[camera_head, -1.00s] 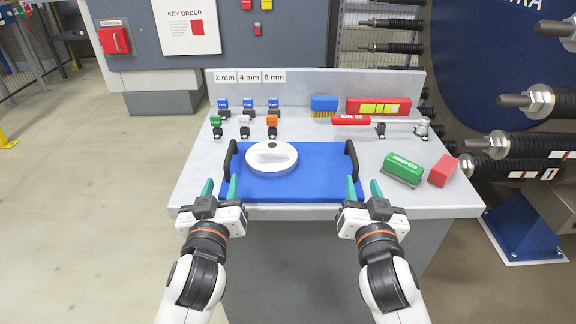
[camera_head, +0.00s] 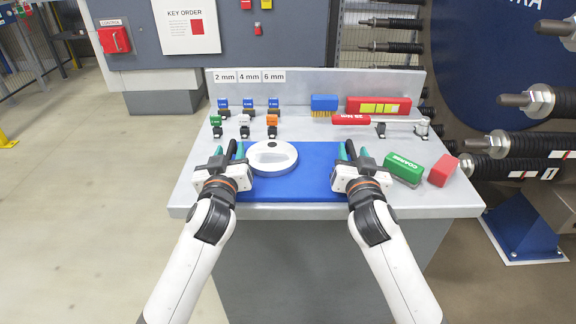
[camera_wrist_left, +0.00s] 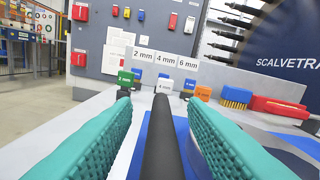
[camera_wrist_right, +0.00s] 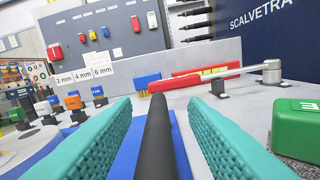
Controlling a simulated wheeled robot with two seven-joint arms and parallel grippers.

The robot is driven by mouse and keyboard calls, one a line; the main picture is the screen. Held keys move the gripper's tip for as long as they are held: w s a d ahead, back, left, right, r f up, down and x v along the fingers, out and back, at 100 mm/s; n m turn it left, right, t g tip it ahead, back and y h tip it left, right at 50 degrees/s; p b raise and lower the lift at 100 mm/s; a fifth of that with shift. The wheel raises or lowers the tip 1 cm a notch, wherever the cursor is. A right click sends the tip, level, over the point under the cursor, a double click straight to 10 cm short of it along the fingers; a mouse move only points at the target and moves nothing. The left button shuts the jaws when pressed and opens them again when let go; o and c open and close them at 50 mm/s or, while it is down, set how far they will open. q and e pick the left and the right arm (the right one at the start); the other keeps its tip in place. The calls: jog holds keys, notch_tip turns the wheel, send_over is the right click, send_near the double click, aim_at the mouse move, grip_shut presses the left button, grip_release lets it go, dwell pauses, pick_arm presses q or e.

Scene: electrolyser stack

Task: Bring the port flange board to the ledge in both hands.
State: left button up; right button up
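The port flange board is a blue board (camera_head: 318,178) lying flat on the grey bench, with a white ring-shaped flange (camera_head: 272,158) on its left half. It has a black bar handle at each side, mostly covered by my grippers in the head view. My left gripper (camera_head: 230,154) is open, its green fingers either side of the left handle (camera_wrist_left: 161,140). My right gripper (camera_head: 352,154) is open, its fingers either side of the right handle (camera_wrist_right: 157,145). Gaps show between fingers and handle in both wrist views.
Several small coloured key blocks (camera_head: 244,121) stand behind the board. A blue brush (camera_head: 324,103), a red case (camera_head: 378,106) and a red-handled torque wrench (camera_head: 352,119) are at the back right. A green block (camera_head: 403,168) and a red block (camera_head: 443,170) lie right of the board.

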pick_arm(q)
grip_shut()
pick_arm(e)
grip_shut()
dwell(0.9)
pick_arm(q)
jog(key=shift+w+r, duration=0.1)
jog(key=shift+r, duration=0.25)
pick_arm(e)
jog(key=shift+w+r, duration=0.1)
jog(key=shift+r, duration=0.25)
